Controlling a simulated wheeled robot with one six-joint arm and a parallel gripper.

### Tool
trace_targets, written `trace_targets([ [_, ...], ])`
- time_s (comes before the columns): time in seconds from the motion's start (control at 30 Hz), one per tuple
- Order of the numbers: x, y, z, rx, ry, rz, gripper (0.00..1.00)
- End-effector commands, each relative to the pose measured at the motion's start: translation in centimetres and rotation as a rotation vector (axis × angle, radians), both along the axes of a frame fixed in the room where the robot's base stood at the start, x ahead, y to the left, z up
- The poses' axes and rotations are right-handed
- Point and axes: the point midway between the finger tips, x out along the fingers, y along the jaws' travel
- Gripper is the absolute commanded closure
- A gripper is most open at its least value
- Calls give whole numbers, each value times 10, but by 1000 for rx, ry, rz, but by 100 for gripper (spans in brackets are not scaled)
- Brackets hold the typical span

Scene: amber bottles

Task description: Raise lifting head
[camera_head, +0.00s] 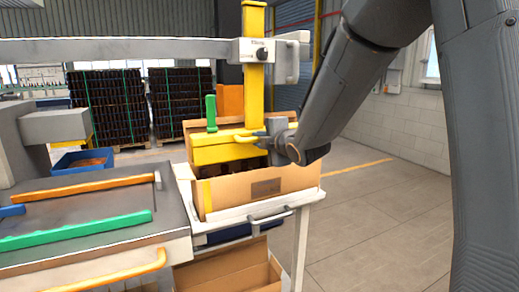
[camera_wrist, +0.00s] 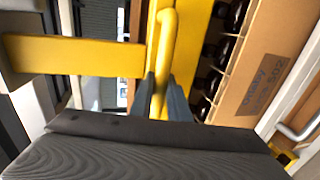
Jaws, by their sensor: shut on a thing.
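The yellow lifting head (camera_head: 222,147) hangs from a yellow vertical column (camera_head: 254,90) and sits low over an open cardboard box (camera_head: 262,190). A yellow handle sticks out of the head; it shows in the wrist view (camera_wrist: 165,45). My gripper (camera_head: 262,136) is at the head's right side. In the wrist view my gripper (camera_wrist: 168,100) has its two dark fingers on either side of the handle, shut on it. Dark bottle tops (camera_wrist: 212,75) show in the box beside the head.
The box stands on a white-framed cart (camera_head: 262,212). A grey horizontal beam (camera_head: 140,49) crosses at head height. A green upright handle (camera_head: 211,112) stands on the head's left. The grey bench (camera_head: 90,205) carries green and orange rails. Floor at right is clear.

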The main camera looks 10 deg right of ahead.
Motion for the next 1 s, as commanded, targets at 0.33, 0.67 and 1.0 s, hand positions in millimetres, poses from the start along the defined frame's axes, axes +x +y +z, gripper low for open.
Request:
trace_targets([
  [0.33,0,0,96,0,-8,-1,100],
  [0.67,0,0,133,0,-5,-1,100],
  [1.0,1,0,137,2,-10,0,100],
])
